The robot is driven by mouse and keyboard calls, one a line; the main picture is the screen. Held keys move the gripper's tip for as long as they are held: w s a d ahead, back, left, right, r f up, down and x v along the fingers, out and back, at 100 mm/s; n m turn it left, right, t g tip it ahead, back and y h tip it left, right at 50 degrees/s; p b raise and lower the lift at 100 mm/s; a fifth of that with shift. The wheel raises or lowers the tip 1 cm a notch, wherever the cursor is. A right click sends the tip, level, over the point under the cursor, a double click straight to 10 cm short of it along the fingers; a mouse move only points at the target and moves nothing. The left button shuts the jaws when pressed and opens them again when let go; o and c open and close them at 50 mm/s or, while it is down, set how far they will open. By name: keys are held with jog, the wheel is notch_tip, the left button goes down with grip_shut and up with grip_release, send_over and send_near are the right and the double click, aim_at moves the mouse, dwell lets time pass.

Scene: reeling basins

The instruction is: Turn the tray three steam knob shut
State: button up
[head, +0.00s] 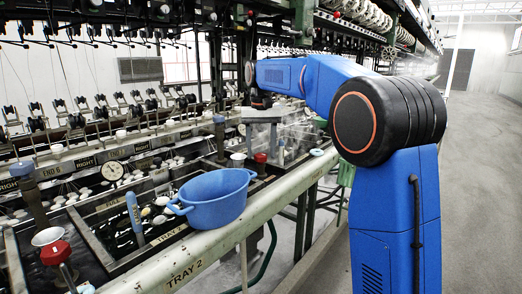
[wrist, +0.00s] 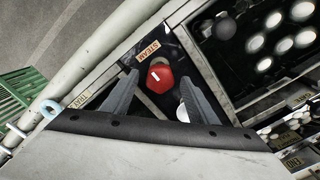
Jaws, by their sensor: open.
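The red steam knob (wrist: 160,77) with a white mark on top shows in the wrist view, beside a STEAM label (wrist: 148,51) and near a partly hidden TRAY label (wrist: 82,100). In the head view, a red knob (head: 260,158) stands on the bench beside a white cup, below my gripper (head: 262,100). In the wrist view my gripper (wrist: 158,78) is open, with one finger on each side of the knob. Nothing is held. I cannot tell whether the fingers are down at the knob's height.
A blue tub (head: 212,198) stands near the TRAY 2 rail (head: 190,262). Another red knob (head: 55,253) is at the lower left. A green stool (wrist: 28,90) stands beyond the rail. The aisle floor (head: 485,190) at the right is clear.

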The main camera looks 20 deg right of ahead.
aim_at(261, 154)
notch_tip(261, 154, up, 17)
jog(key=shift+r, duration=0.2)
dwell(0.5)
jog(key=s+d+f+n+t, duration=0.15)
jog(key=s+f, duration=0.35)
jog(key=s, duration=0.5)
jog(key=s+d+f+m+t, duration=0.1)
jog(key=s+d+f, duration=0.25)
jog(key=s, duration=0.75)
jog(key=s+f+t, duration=0.1)
jog(key=s+f, duration=1)
jog(key=f, duration=0.2)
jog(key=s+d+f+n+t, duration=0.1)
jog(key=s+f, duration=1)
jog(key=f, duration=0.2)
jog(key=shift+f, duration=0.4)
